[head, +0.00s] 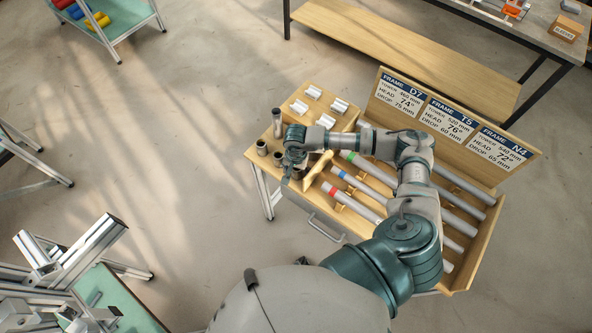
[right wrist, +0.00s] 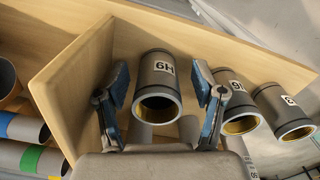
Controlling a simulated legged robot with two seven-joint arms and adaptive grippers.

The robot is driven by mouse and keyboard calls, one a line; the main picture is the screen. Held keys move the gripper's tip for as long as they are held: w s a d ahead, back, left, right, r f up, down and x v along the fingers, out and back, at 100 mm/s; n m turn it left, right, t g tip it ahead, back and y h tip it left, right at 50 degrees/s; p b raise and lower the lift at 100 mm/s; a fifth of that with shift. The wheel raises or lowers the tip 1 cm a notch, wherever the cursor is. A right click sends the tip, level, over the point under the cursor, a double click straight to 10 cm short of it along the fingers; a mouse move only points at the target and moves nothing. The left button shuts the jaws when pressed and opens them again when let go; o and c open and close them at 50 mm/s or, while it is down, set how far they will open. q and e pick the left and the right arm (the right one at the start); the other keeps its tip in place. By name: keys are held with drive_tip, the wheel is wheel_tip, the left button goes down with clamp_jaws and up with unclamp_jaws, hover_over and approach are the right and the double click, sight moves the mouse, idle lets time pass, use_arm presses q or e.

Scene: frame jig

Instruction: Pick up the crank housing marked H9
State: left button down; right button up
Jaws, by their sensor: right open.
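The crank housing marked H9 (right wrist: 158,82) is a dark grey hollow cylinder with a brass-coloured inner bore. Its white label appears upside down in the right wrist view. My right gripper (right wrist: 162,85) is open, with one blue finger on each side of this housing and visible gaps to it. In the head view my right gripper (head: 291,172) points down over the left end of the wooden bench and largely hides the housing there. My left gripper is not in view.
Two similar housings (right wrist: 237,104) (right wrist: 284,108) stand to the right of H9 in the wrist view. A wooden divider (right wrist: 75,85) rises to its left, with colour-banded tubes (right wrist: 22,128) beyond. Frame sign cards (head: 450,118) line the bench back.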

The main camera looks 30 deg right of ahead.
drive_tip(key=shift+d+f, duration=0.2)
drive_tip(key=shift+d, duration=0.2)
drive_tip(key=shift+c, duration=0.6)
drive_tip(key=shift+a, duration=0.2)
drive_tip(key=c, duration=1.2)
drive_tip(key=shift+a+r, duration=0.1)
drive_tip(key=shift+a, duration=0.1)
